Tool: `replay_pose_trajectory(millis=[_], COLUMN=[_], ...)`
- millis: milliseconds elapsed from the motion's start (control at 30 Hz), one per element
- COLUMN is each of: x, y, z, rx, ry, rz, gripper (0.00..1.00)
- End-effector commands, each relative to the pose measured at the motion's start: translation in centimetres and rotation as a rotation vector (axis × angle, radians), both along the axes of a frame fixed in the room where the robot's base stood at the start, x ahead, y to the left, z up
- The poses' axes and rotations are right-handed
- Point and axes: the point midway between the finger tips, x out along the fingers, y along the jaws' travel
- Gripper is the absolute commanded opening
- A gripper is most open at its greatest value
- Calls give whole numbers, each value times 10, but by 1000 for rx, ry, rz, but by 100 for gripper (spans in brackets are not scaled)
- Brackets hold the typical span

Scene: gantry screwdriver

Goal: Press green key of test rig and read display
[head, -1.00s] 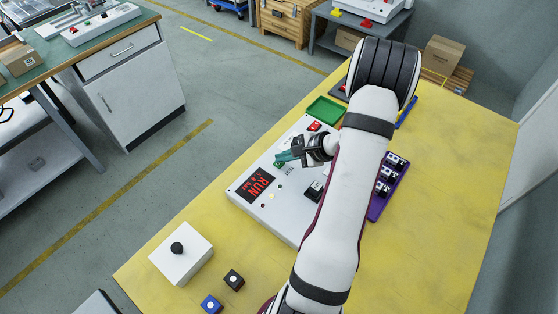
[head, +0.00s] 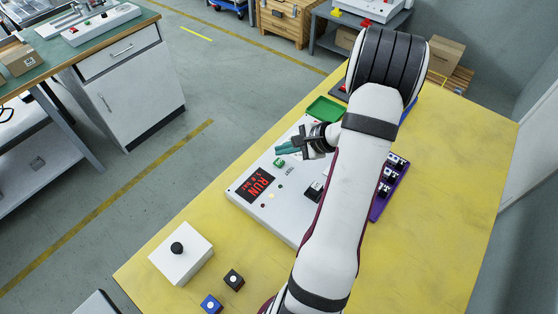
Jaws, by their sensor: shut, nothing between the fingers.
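The test rig (head: 283,205) is a pale box on the yellow table, partly hidden by my arm. Its green key (head: 279,162) shows on the top face beside the word TEST. The dark display (head: 258,185) near the left end shows red text reading RUN, with a smaller line below that is too small to read surely. My gripper (head: 279,150), with teal fingers, is shut and empty. It is just above the green key in the picture, apart from it as far as I can see.
A green tray (head: 326,108) lies behind the rig. A purple rack (head: 385,192) with several dark pieces is right of my arm. A white box with a black knob (head: 181,254), a black block (head: 234,279) and a blue block (head: 211,303) sit at front left.

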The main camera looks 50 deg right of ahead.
Motion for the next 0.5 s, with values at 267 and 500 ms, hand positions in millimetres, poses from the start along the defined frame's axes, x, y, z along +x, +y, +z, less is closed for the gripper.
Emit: replay_pose_trajectory(millis=[267, 500], x=[0, 0], y=[0, 0], z=[28, 35], rx=[-2, 0], ry=[-1, 1], rz=[1, 1], gripper=[0, 0])
